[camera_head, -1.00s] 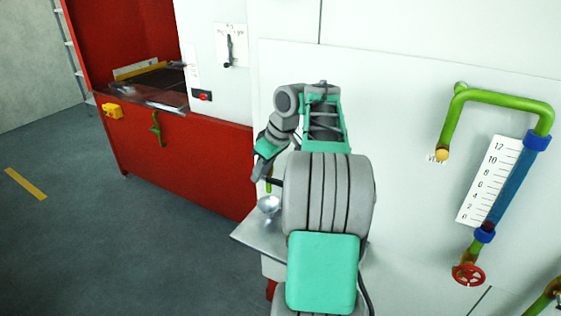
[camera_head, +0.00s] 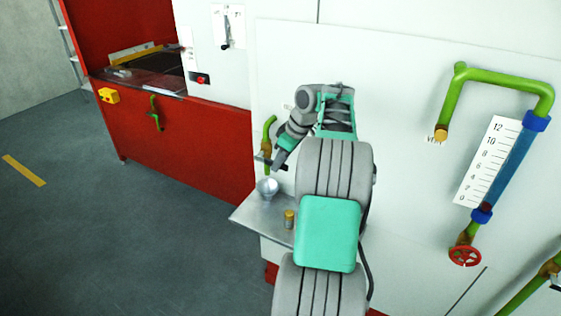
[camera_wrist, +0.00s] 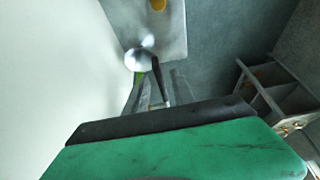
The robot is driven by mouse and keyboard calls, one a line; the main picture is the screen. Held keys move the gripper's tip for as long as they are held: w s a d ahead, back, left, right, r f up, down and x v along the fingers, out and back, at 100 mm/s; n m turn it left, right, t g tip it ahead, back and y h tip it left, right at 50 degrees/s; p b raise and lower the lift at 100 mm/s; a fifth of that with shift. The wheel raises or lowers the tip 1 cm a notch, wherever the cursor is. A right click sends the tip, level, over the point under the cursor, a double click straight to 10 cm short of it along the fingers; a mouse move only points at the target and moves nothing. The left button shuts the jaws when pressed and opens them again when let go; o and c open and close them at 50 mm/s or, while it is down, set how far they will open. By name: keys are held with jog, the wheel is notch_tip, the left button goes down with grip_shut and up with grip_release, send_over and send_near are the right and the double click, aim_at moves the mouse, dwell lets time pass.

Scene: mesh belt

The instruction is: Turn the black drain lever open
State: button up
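The black drain lever (camera_head: 280,166) sits on a brass valve under a short green pipe (camera_head: 269,130) on the white wall panel. It sticks out roughly sideways, to the right in the head view. My gripper (camera_head: 276,167) is right at the lever and overlaps part of it. In the wrist view the lever (camera_wrist: 160,80) runs as a dark bar between the two fingers of my gripper (camera_wrist: 158,90). The fingers look apart, and I cannot tell whether either one touches the lever.
Another green pipe with a valve (camera_head: 155,113) is on the red housing at left. A red handwheel (camera_head: 465,256) is at right. The floor at left is clear.

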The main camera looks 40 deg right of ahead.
grip_shut()
dwell(1.2)
